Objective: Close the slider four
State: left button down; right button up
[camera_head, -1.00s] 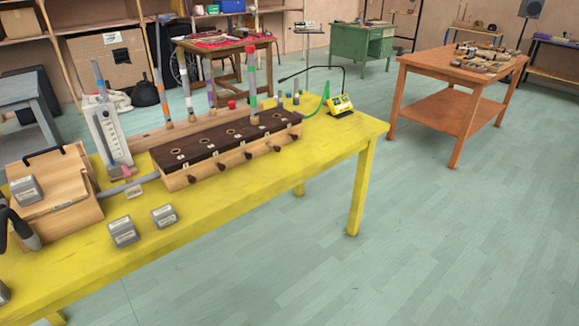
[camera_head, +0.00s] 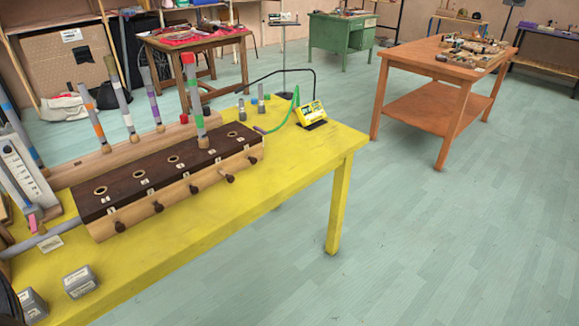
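The wooden wind chest (camera_head: 172,187) with a dark top stands on the yellow table. Several round holes run along its top, and a row of slider knobs sticks out of its front. Counting from the left, the fourth slider knob (camera_head: 229,178) stands a little farther out than its neighbours, with some of its shaft showing. The small labels are too small to read. Neither gripper can be made out in view.
Several banded pipes stand in a wooden rack (camera_head: 105,163) behind the chest. A yellow device (camera_head: 311,113) with a green hose sits at the right. Grey blocks (camera_head: 80,281) lie front left. The yellow tabletop (camera_head: 200,239) before the chest is clear. An orange table (camera_head: 440,75) stands beyond open floor.

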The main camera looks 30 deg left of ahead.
aim_at(230, 179)
jog(key=u, duration=0.25)
jog(key=i, duration=0.95)
jog(key=u, duration=0.5)
